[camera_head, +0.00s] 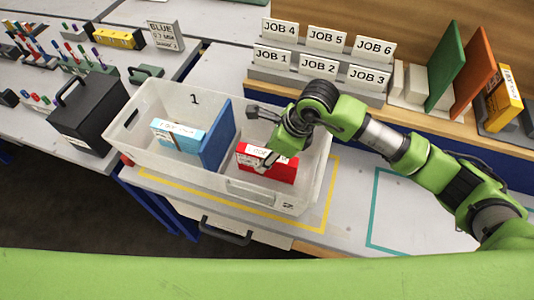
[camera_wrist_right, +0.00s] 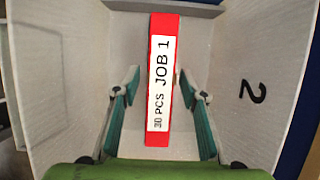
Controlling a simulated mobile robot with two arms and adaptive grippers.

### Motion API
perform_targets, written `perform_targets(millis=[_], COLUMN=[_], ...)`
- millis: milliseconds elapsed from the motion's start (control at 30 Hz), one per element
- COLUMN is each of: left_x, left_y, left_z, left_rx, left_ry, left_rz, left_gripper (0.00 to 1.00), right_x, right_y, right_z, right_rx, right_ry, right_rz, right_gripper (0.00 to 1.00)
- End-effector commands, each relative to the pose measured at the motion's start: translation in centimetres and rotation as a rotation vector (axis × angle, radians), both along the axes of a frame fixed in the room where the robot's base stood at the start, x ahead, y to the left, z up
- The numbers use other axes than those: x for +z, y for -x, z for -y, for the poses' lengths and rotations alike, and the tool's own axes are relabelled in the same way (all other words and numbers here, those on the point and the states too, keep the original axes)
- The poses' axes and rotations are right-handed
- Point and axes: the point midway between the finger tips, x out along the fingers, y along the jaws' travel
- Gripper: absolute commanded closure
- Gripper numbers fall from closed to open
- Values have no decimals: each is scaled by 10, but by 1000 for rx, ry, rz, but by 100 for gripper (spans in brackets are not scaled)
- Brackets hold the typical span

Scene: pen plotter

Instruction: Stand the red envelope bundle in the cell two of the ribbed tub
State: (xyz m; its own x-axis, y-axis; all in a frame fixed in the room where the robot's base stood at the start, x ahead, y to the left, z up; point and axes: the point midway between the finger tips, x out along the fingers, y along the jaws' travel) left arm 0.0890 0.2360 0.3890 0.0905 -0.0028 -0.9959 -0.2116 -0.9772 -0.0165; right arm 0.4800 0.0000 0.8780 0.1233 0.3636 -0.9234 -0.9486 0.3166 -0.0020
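The ribbed tub (camera_head: 150,185) is translucent white, split by a blue divider (camera_head: 217,135). The cell marked 1 is on the left and cell two on the right; the number 2 shows on a wall in the wrist view. The red envelope bundle (camera_head: 268,170) is inside cell two, its white "30 PCS JOB 1" label facing up. It also shows in the right wrist view (camera_wrist_right: 161,125). My right gripper (camera_wrist_right: 158,77) reaches down into cell two, with a finger on each side of the bundle. A gap shows at the left finger; the right fingertip is very close to the bundle. My left gripper is not in view.
A light blue bundle (camera_head: 178,136) sits in cell one. Job signs (camera_head: 325,40) stand on a rack behind the tub. A black box (camera_head: 88,115) is left of it. Green (camera_head: 446,66) and orange (camera_head: 473,72) boards stand at the right. The teal-outlined table area (camera_head: 400,215) is clear.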

Motion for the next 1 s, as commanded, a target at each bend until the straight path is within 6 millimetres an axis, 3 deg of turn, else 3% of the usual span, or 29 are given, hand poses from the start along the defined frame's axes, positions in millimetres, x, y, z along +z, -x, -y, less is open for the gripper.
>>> perform_targets(millis=[400, 800, 1000], left_x=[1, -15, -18], left_y=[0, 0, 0], left_z=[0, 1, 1], left_rx=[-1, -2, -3], left_ry=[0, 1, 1], left_rz=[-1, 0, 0], left_gripper=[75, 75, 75], right_x=[8, 82, 107], right_y=[0, 10, 13], right_z=[3, 32, 41], right_rx=[-1, 1, 0], right_ry=[-1, 1, 1], right_rz=[2, 5, 2], right_gripper=[62, 62, 62])
